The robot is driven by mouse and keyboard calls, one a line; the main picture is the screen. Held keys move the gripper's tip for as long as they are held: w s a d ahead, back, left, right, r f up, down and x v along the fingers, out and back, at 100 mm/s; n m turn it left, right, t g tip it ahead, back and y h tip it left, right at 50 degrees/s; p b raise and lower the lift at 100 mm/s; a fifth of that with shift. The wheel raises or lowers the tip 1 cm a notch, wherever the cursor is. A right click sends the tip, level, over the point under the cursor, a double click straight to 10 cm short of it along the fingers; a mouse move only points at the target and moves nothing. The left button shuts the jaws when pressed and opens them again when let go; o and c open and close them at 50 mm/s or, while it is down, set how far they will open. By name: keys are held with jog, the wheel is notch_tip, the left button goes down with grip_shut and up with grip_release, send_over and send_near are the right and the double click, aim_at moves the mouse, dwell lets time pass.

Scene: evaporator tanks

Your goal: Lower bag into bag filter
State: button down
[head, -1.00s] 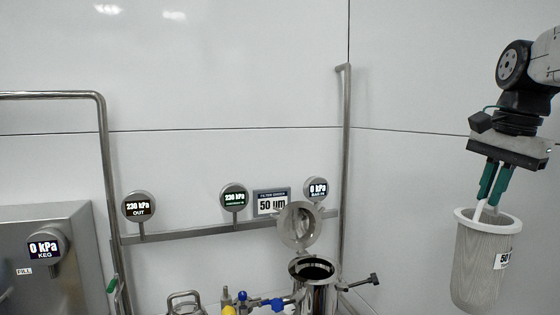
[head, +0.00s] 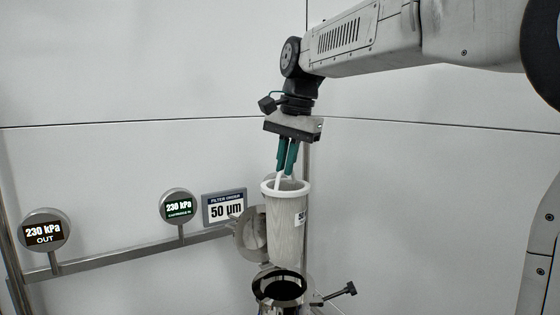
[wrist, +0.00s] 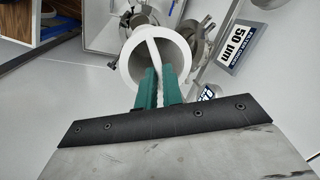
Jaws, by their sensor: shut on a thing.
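The filter bag (head: 287,228) is a pale mesh cylinder with a white rim ring and a 50 label. My gripper (head: 284,172) is shut on its white handle and holds it hanging about upright. The bag filter housing (head: 279,288) is a steel vessel with an open dark mouth, just below the bag. In the head view the bag's bottom lies just above the mouth's far edge; whether it is exactly centred I cannot tell. The round lid (head: 249,234) stands open behind, partly hidden by the bag. The wrist view shows the bag's white ring (wrist: 134,70) around the handle under my fingers.
The 50 µm sign (head: 224,207) is close left of the bag. A clamp handle (head: 338,294) sticks out right of the housing. The wall is behind.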

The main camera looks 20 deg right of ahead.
aim_at(284, 187)
jog(key=shift+a, duration=0.3)
jog(key=shift+s+f, duration=0.1)
jog(key=shift+f, duration=2.35)
